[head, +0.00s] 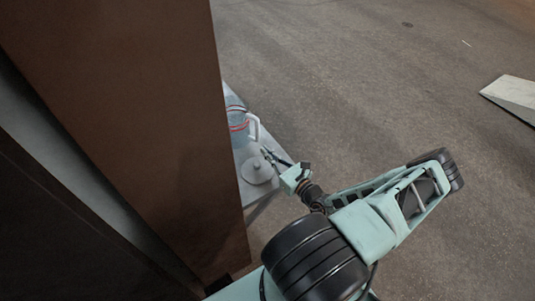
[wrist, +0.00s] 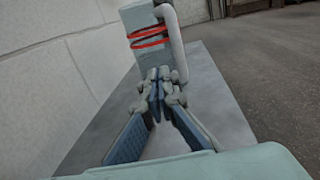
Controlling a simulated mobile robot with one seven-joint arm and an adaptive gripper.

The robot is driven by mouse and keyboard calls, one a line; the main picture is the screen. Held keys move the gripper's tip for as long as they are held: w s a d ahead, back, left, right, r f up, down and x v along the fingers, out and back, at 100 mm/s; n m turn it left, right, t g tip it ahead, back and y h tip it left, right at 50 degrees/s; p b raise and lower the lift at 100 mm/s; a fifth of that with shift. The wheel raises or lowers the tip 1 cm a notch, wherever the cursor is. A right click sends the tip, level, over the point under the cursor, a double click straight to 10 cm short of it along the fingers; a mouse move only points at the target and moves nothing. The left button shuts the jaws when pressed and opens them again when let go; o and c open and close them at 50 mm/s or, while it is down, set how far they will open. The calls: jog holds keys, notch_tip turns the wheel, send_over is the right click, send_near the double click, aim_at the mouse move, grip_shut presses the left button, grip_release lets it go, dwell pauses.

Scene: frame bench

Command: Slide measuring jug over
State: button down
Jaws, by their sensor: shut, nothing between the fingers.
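The measuring jug (head: 238,127) is pale blue-grey with red bands and a white handle on its right side. It stands upright on a grey bench top, partly hidden by a brown panel in the head view. In the wrist view the jug (wrist: 139,54) stands straight ahead, its handle at the right. My gripper (head: 267,154) is just on the near side of the jug. In the wrist view my gripper (wrist: 161,77) has its fingertips together with nothing between them. They overlap the jug's lower part; I cannot tell whether they touch it.
A grey round lid with a knob (head: 257,171) lies on the bench (head: 248,191) close to my gripper. The brown panel (head: 135,110) rises at the left. In the wrist view a pale wall (wrist: 55,75) flanks the bench. Open floor lies to the right.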

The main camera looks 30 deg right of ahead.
aim_at(245, 131)
jog(key=w, duration=0.3)
jog(key=w+a+b, duration=0.1)
jog(key=w, duration=0.2)
jog(key=w+b, duration=0.1)
jog(key=w, duration=0.3)
jog(key=shift+a, duration=0.3)
jog(key=shift+w+f, duration=0.1)
jog(key=shift+w, duration=0.1)
